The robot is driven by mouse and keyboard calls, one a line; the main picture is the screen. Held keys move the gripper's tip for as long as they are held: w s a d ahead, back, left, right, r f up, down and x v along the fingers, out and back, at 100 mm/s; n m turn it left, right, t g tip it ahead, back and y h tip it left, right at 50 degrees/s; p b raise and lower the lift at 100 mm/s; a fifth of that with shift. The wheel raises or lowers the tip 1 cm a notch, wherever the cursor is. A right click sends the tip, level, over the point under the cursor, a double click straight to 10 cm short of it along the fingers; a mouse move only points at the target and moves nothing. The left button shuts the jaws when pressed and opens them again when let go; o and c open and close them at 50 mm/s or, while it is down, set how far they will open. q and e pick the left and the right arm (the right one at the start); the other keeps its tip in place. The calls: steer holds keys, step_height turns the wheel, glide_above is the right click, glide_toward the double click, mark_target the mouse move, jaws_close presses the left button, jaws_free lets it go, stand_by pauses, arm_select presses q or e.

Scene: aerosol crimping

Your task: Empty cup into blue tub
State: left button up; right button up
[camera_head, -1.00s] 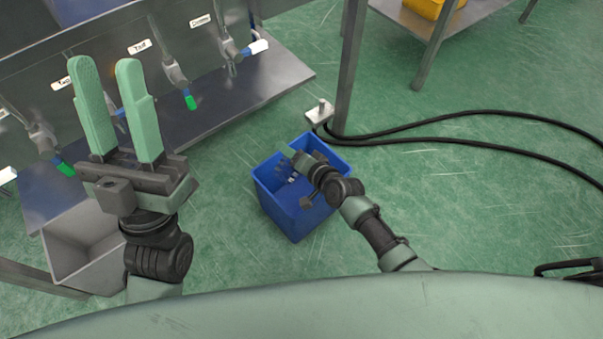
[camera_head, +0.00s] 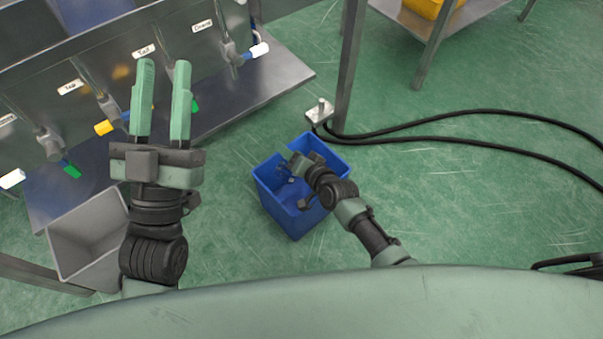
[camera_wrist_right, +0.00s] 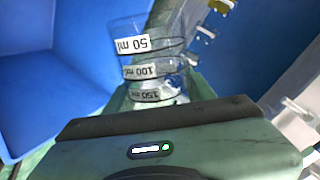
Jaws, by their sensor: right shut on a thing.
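A blue tub (camera_head: 282,212) stands on the green floor in the middle of the head view. My right gripper (camera_head: 300,165) reaches down at its opening. In the right wrist view it is shut on a clear cup (camera_wrist_right: 150,62) with 50, 100 and 150 ml labels. Blue tub walls (camera_wrist_right: 45,80) show around the cup there. The cup looks tipped, and I see no clear liquid in it. My left gripper (camera_head: 163,72) is open and empty at the left, its two green fingers apart, in front of the metal bench.
A metal bench (camera_head: 255,85) with labelled taps and coloured handles is at the upper left. A grey bin (camera_head: 88,235) stands below it. A table leg (camera_head: 349,70) and black cables (camera_head: 450,115) lie behind and right of the tub. Open floor (camera_head: 480,210) is at the right.

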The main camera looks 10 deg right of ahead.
arm_select(q)
steer(key=shift+w+f, duration=0.1)
arm_select(e)
steer(key=shift+r+n+p, duration=0.2)
steer(key=shift+n+p, duration=0.1)
steer(key=shift+p, duration=0.2)
steer(key=shift+s+r+n+t+h+p, duration=0.15)
steer(key=shift+n+t+h+p, duration=0.15)
steer(key=shift+h+p, duration=0.15)
steer(key=shift+r+n+p, duration=0.15)
steer(key=shift+n+p, duration=0.15)
steer(key=shift+p, duration=0.2)
arm_select(q)
steer(key=w+a+f+g+y, duration=0.1)
steer(key=w+f+g+y, duration=0.1)
steer(key=f+g, duration=0.6)
steer(key=shift+w+f+y, duration=0.4)
steer(key=shift+w+f, duration=0.2)
steer(key=shift+f, duration=2.1)
arm_select(e)
steer(key=shift+n+h, duration=0.25)
steer(key=shift+n, duration=0.05)
